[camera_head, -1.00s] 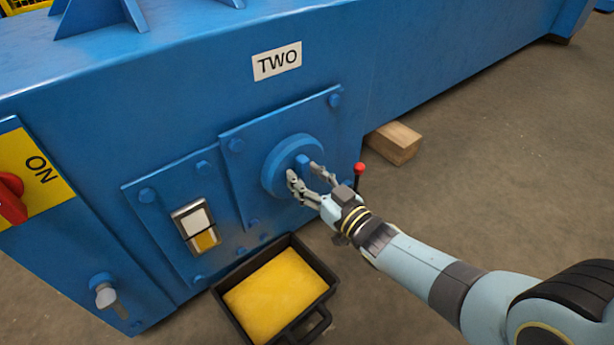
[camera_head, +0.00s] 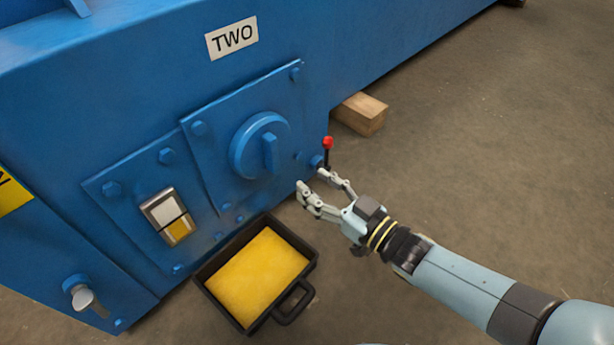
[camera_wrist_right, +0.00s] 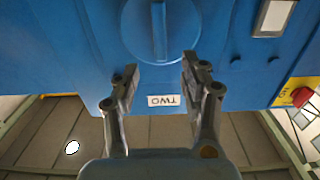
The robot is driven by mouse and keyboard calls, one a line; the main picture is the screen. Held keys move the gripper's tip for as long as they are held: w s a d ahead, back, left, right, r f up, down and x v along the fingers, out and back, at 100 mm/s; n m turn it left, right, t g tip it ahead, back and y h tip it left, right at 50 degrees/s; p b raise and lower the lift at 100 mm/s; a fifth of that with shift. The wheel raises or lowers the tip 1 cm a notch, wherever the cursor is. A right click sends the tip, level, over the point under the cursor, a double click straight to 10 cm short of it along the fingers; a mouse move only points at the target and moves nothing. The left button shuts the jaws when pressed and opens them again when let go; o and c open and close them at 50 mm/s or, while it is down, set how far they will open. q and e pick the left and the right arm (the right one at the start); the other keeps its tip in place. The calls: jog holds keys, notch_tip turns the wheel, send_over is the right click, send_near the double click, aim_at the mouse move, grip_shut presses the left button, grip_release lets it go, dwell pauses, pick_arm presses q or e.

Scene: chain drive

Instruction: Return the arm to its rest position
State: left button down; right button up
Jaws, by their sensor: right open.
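My right gripper (camera_head: 324,193) is open and empty in the head view, in front of and to the right of a round blue knob (camera_head: 261,146) on the machine's panel. Clear space shows between the fingers and the knob. In the right wrist view the two fingers (camera_wrist_right: 157,90) are spread apart, with the knob (camera_wrist_right: 160,32) beyond them. My right arm reaches in from the lower right. My left gripper is not in view.
The blue machine (camera_head: 80,100) carries a "TWO" label (camera_head: 232,38) and a white and yellow switch (camera_head: 167,216). A red-tipped lever (camera_head: 328,143) stands close to my fingers. A black tray (camera_head: 291,308) holding yellow material lies below. Open floor lies right.

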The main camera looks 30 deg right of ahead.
dwell(0.4)
